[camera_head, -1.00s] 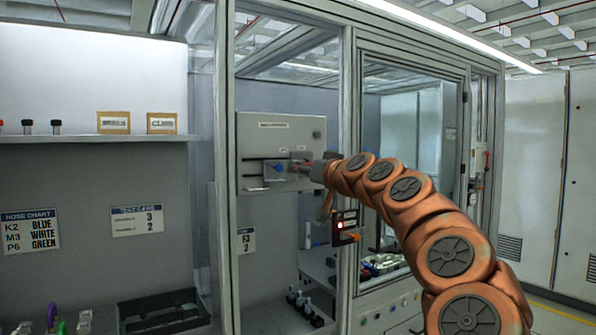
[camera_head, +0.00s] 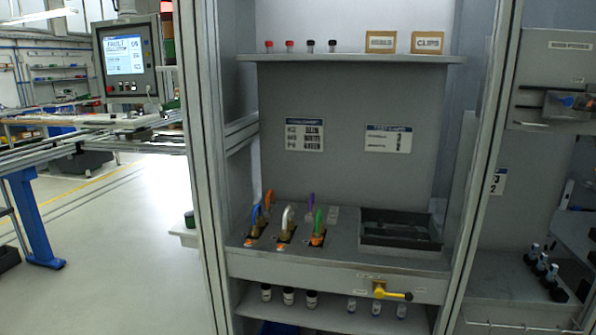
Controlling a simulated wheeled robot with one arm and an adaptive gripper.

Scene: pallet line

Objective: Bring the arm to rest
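My arm and my gripper do not show in the present head view. A grey panel (camera_head: 560,62) is cut off by the right edge, with a blue knob (camera_head: 567,102) on it. A small dark reddish piece beside the knob is too cut off to identify. What my gripper holds, if anything, is hidden.
A grey workstation has a shelf (camera_head: 350,59) with bottles, coloured hose handles (camera_head: 289,215), a black tray (camera_head: 400,232) and a yellow-handled valve (camera_head: 393,293). A FAULT screen (camera_head: 124,55) stands left, above a conveyor (camera_head: 100,135). Open floor (camera_head: 130,245) lies at the left.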

